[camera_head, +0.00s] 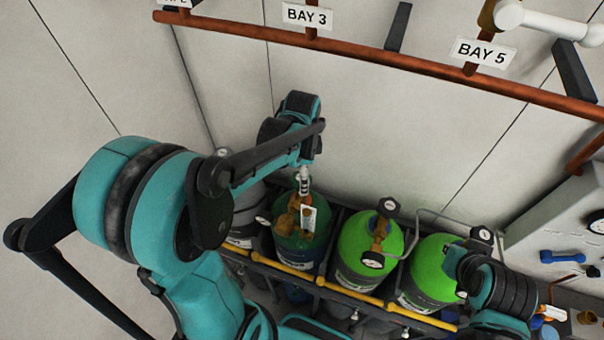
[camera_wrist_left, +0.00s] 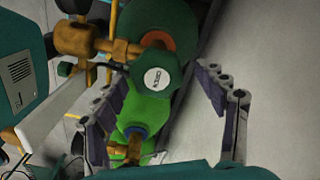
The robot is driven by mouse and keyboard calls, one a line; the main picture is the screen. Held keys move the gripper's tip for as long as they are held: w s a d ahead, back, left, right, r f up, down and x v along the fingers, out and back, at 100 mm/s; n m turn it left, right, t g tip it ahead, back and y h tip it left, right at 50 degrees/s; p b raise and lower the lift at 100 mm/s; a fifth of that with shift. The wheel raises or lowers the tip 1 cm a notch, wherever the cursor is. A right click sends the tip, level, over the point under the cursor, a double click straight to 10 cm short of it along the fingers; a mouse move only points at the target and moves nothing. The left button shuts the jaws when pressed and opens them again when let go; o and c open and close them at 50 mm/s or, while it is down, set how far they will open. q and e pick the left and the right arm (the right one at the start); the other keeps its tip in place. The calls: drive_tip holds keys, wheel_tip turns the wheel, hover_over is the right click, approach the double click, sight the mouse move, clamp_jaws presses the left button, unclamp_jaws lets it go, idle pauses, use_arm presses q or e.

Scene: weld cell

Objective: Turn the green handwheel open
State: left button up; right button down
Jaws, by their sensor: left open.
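The green handwheel (camera_wrist_left: 156,76) is a dark green, many-sided knob with a pale round centre, seen nearly face-on in the left wrist view. My left gripper (camera_wrist_left: 161,84) is open, with one finger on each side of the handwheel and visible gaps to both. In the head view my left gripper (camera_head: 303,180) is above the brass valve (camera_head: 294,214) of a dark green cylinder (camera_head: 302,250). A white tag (camera_head: 309,218) hangs at that valve. The handwheel cannot be made out there. Part of my right arm shows at the lower right, its gripper out of view.
A yellow rail (camera_head: 345,292) runs along the rack's front. A copper pipe (camera_head: 400,62) crosses the wall above. A grey cylinder (camera_head: 247,205) stands to the left.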

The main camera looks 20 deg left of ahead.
use_arm(q)
drive_tip(key=shift+s, duration=0.25)
drive_tip(key=c, duration=1.2)
drive_tip(key=shift+o, duration=0.2)
use_arm(e)
drive_tip(key=shift+s, duration=0.2)
